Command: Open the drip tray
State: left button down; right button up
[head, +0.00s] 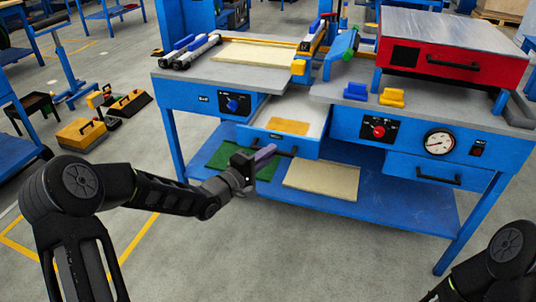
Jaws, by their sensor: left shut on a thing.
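The drip tray (316,147) is a blue-fronted, pale-floored drawer in the gap at the middle of the blue bench. It stands pulled out, with its inside showing and a tan piece (289,127) lying in it. Its dark bar handle (288,152) is on the front. My left gripper (266,154) is at the left end of this handle and shut on it; the fingers partly hide the grip. Of my right arm only a link shows at the lower right corner; its gripper is out of view.
A closed blue drawer (478,178) sits at the bench's right. A red press (450,65) stands on top. The lower shelf (395,208) holds a beige panel (322,179) and a green mat. Yellow toolboxes (82,134) stand on the floor at left. The floor in front is clear.

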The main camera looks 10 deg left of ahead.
pick_arm(q)
jog(key=c, duration=1.5)
grip_release()
jog(key=shift+o, duration=0.2)
jog(key=v, duration=0.7)
jog(key=shift+s+a, duration=0.2)
jog(key=shift+s, duration=0.15)
